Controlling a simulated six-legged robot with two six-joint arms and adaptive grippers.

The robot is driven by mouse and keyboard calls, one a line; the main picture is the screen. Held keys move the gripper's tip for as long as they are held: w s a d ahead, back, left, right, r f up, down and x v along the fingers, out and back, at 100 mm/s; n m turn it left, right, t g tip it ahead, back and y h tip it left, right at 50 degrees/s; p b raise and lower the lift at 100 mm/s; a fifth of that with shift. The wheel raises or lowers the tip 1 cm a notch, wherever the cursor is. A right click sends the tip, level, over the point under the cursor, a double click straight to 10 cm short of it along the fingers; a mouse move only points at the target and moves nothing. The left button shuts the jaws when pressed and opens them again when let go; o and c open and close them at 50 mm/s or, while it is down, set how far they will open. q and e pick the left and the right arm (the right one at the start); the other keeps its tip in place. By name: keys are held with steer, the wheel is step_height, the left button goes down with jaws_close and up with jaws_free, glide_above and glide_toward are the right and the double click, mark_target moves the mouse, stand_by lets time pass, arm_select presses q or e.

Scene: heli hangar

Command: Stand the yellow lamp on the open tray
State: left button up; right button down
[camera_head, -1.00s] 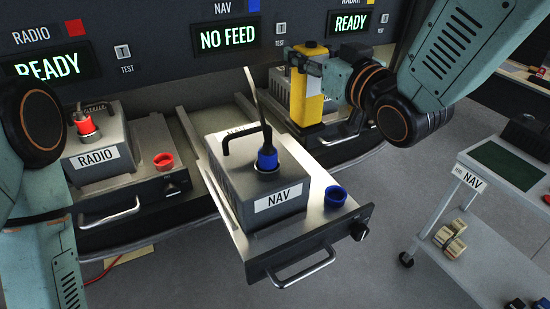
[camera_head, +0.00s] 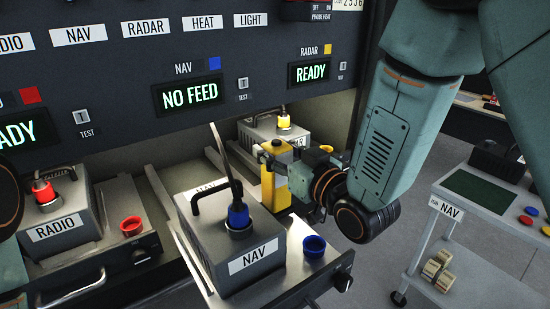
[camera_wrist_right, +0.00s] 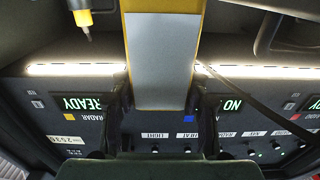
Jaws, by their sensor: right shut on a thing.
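The yellow lamp (camera_head: 268,188) is upright in my right gripper (camera_head: 278,152), just behind and right of the grey NAV box (camera_head: 265,240). In the right wrist view the lamp (camera_wrist_right: 165,60) shows a grey face between the two dark fingers. The open tray (camera_head: 300,276) is pulled out and carries the NAV box, with a blue plug (camera_head: 238,213) in its top, and a blue cap (camera_head: 314,245). The lamp's foot is partly hidden, so I cannot tell whether it touches the tray. My left gripper is out of view.
The RADIO box (camera_head: 62,222) with a red plug stands left; a red cap (camera_head: 131,226) is beside it. The RADAR box (camera_head: 262,130) with a yellow plug (camera_head: 283,117) is behind the lamp. A NAV-labelled cart (camera_head: 480,213) stands right, past open floor.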

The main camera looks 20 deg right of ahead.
steer(key=shift+w+a+f, duration=0.1)
steer(key=shift+a+f, duration=0.25)
steer(key=shift+a, duration=0.45)
steer(key=c, duration=0.9)
jaws_free()
steer(key=shift+d+f, duration=0.2)
steer(key=shift+d, duration=0.8)
steer(key=shift+o, duration=0.7)
steer(key=shift+a, duration=0.25)
steer(key=shift+o, duration=0.5)
steer(key=shift+a+r, duration=0.2)
steer(key=shift+a, duration=0.5)
steer(key=shift+s+d+f, duration=0.1)
steer(key=shift+s+d, duration=0.15)
steer(key=shift+d, duration=0.25)
steer(key=shift+s+d+f, duration=0.1)
steer(key=shift+s+d, duration=0.1)
steer(key=shift+d, duration=0.25)
arm_select(q)
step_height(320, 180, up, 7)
steer(key=p, duration=0.7)
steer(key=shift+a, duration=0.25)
arm_select(e)
steer(key=a+v, duration=0.1)
steer(key=v, duration=0.9)
steer(key=shift+s+d+r, duration=0.2)
steer(key=shift+s, duration=0.3)
